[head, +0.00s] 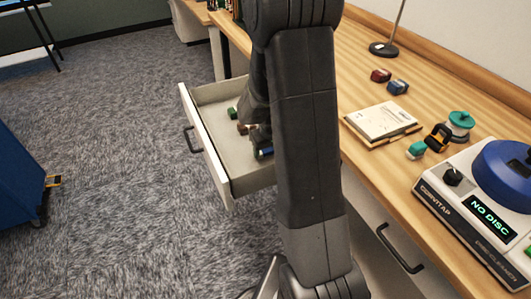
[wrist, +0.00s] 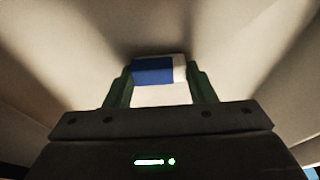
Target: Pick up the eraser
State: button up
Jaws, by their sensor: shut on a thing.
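The eraser (wrist: 153,71), a block with a blue sleeve and a white end, is between the two green fingers of my gripper (wrist: 160,74) in the wrist view. The fingers press on its two ends, and my gripper is shut on it. Pale drawer surfaces surround it in that view. In the head view my arm reaches down into the open drawer (head: 204,133). My arm hides part of the drawer's inside, and small green, brown and blue shapes show beside it. I cannot tell there whether the eraser touches the drawer floor.
The drawer's walls stand close around my gripper. Carpet lies open at left.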

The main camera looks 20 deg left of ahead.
aim_at(266, 151)
notch_tip(266, 151, up, 10)
jog(key=p, duration=0.1)
dwell(0.5)
